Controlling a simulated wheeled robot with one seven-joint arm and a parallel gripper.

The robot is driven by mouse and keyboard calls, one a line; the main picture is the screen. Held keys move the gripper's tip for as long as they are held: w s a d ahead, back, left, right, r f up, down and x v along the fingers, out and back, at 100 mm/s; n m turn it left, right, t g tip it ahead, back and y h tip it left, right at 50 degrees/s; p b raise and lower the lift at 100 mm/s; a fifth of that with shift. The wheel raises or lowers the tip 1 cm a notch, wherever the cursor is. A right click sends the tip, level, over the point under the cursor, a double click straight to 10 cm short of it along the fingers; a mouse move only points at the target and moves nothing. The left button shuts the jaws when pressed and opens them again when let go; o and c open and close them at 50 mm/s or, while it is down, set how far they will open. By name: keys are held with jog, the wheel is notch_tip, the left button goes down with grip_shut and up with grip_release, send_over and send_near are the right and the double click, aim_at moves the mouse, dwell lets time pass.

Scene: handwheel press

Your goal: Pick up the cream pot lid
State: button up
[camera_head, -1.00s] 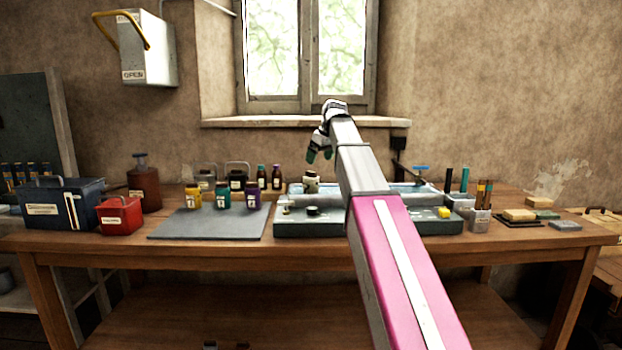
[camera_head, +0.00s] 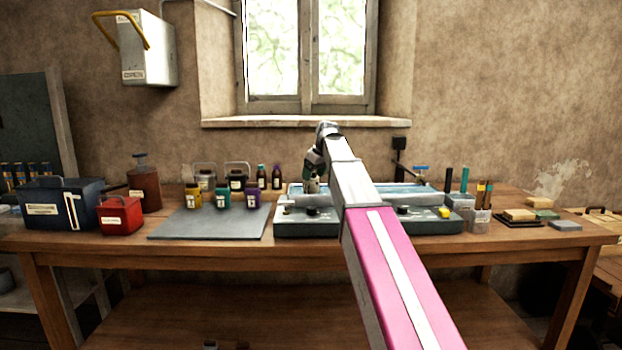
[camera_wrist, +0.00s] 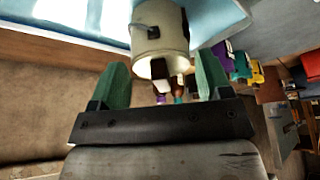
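The cream pot (camera_wrist: 160,25) stands on the grey tray unit. It shows large at the top of the wrist view, and only a small part of it (camera_head: 312,187) shows in the head view below my gripper. In the head view my gripper (camera_head: 313,172) is just above the pot. I cannot tell whether a finger touches the lid.
The grey tray unit (camera_head: 292,228) has blue-lined basins and dark knobs. To its left, several coloured jars (camera_head: 222,197) stand on a grey mat (camera_head: 190,228). A blue-handled valve (camera_head: 420,169) and cups of sticks (camera_head: 479,219) are to the right. The bench front edge is clear.

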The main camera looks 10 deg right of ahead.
jog(key=c, duration=0.4)
jog(key=shift+c, duration=0.2)
jog(key=shift+r, duration=0.1)
jog(key=shift+c, duration=0.5)
